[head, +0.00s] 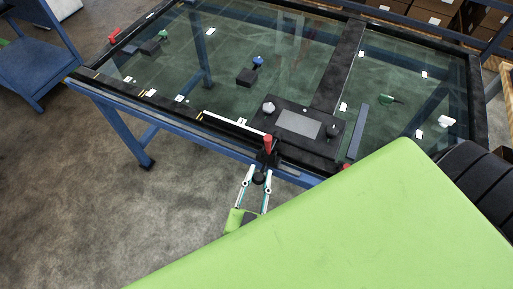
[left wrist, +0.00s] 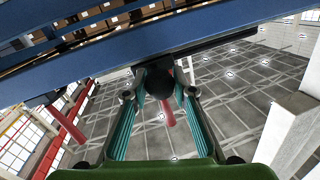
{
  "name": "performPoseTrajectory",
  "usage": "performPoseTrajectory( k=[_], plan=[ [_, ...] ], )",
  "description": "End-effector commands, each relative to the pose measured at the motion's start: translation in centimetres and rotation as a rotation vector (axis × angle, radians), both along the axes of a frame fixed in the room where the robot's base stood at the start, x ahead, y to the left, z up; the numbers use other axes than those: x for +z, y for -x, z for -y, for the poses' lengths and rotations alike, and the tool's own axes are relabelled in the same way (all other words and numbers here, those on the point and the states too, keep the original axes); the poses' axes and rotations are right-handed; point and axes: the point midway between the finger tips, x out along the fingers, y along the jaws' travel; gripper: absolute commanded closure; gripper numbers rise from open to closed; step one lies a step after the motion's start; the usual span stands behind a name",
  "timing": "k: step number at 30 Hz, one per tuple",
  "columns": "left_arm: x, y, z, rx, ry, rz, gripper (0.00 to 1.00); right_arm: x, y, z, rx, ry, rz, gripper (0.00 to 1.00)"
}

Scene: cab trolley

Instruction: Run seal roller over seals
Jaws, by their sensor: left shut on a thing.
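My left gripper (head: 257,180) is at the front edge of the glass-topped frame and shut on a dark tool with a black round knob and a red part, which looks like the seal roller (head: 267,152). In the left wrist view the black knob (left wrist: 159,83) sits between the two fingertips, with the red part behind it. The tool is at the black front border, which looks like a seal (head: 140,92); whether it touches is unclear. My right gripper is not in view.
A dark plate with knobs and a grey panel (head: 298,124) lies on the glass (head: 215,75) just behind the tool. Small blocks, a blue-topped piece (head: 258,61) and white tags are scattered about. The blue frame (head: 110,100) supports the glass. Shelved boxes (head: 430,18) stand at the back right.

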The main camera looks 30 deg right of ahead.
Motion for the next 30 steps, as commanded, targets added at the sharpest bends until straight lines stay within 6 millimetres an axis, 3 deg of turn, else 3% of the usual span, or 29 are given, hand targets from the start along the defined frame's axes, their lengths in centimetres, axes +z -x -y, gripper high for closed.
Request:
performPoseTrajectory(
  k=[3,4,6,19,30],
  plan=[
    [0.0,0.0,0.0,0.0,0.001,-0.002,1.0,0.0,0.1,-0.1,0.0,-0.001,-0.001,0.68],
    [-0.1,0.0,0.0,0.0,0.001,-0.002,0.68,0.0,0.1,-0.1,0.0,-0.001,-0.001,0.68],
    [-0.1,0.0,0.0,0.0,0.0,-0.001,0.58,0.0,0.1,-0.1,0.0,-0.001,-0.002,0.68],
    [-0.1,0.7,-0.7,0.0,0.0,-0.003,0.58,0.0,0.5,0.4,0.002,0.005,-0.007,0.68],
    [-0.2,6.2,-5.7,-0.001,-0.001,-0.005,0.58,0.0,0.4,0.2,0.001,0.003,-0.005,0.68]
  ],
)
